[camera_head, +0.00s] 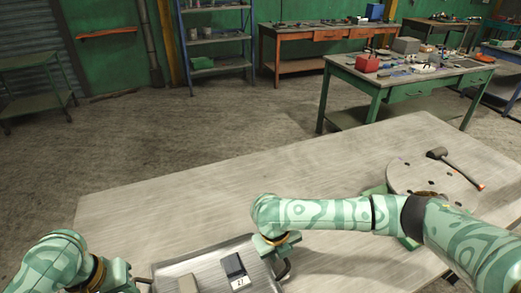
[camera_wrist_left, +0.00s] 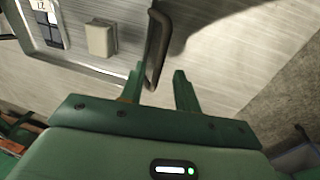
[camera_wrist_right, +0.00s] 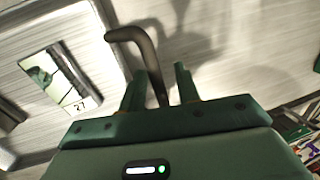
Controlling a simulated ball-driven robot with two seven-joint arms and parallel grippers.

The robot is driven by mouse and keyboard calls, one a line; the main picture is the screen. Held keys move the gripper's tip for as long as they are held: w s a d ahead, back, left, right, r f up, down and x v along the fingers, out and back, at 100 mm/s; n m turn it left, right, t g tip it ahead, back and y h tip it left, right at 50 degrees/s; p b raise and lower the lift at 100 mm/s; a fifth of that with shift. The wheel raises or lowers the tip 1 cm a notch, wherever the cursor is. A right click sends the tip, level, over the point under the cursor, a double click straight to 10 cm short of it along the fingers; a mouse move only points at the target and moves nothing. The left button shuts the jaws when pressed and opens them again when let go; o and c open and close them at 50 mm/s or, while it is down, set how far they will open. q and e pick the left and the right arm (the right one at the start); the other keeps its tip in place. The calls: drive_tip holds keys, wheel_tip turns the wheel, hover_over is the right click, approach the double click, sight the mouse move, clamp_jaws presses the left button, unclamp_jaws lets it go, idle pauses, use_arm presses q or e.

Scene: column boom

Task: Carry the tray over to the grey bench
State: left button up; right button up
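The metal tray (camera_head: 215,257) lies at the near edge of a pale grey tabletop (camera_head: 170,205). It holds a dark block with a white number label (camera_head: 236,267) and a beige block (camera_head: 187,284). My left gripper (camera_wrist_left: 159,80) is open at the tray's left handle (camera_wrist_left: 155,50), whose bar end lies between the fingers, nearer one. My right gripper (camera_wrist_right: 160,80) is open, with the right handle (camera_wrist_right: 148,52) running between its fingers. In the head view both fingertips are hidden. Which surface is the grey bench is not certain.
A green-legged bench (camera_head: 350,75) with tools and a red box stands beyond. Open floor lies left.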

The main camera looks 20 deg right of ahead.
drive_tip(key=shift+a+r, duration=0.1)
drive_tip(key=shift+r, duration=0.25)
use_arm(q)
drive_tip(key=r, duration=0.2)
drive_tip(key=a+r, duration=0.1)
drive_tip(key=r, duration=0.2)
drive_tip(key=shift+s+r, duration=0.15)
drive_tip(key=shift+r, duration=0.15)
use_arm(e)
drive_tip(key=v, duration=1.1)
drive_tip(key=shift+r, duration=0.1)
